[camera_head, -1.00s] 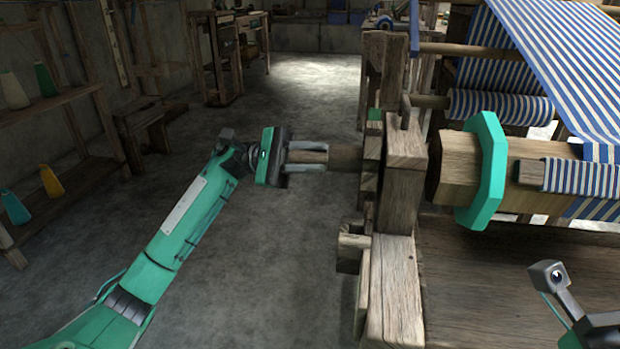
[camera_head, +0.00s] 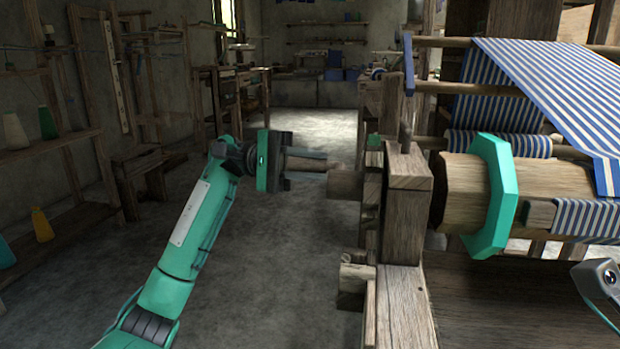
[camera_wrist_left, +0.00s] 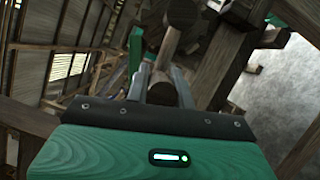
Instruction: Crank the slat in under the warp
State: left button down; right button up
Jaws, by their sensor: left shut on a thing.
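My left gripper (camera_head: 312,163) is shut on the round wooden crank handle (camera_head: 345,184), left of the loom's post. The left wrist view shows the handle (camera_wrist_left: 162,86) between its two fingers. The thick wooden beam (camera_head: 462,190) lies right of the post, with a green octagonal flange (camera_head: 497,196) around it. A short wooden slat end (camera_head: 540,217) shows on the beam's near face, right of the flange, beside striped cloth. The blue-and-white warp (camera_head: 560,90) slopes down to the beam. Only part of my right arm (camera_head: 603,283) shows at the lower right edge.
The loom's wooden post (camera_head: 407,205) stands between the handle and the beam. Shelves with cones of thread (camera_head: 45,122) line the left wall, beside a small bench (camera_head: 150,180). The grey floor (camera_head: 290,270) around the left arm is clear.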

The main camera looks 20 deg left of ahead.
pick_arm(q)
jog(key=shift+r+m, duration=0.45)
jog(key=shift+m, duration=0.05)
jog(key=shift+r+y+b, duration=0.15)
jog(key=shift+y+b, duration=0.15)
jog(key=c, duration=1.2)
grip_release()
jog(key=shift+a, duration=0.1)
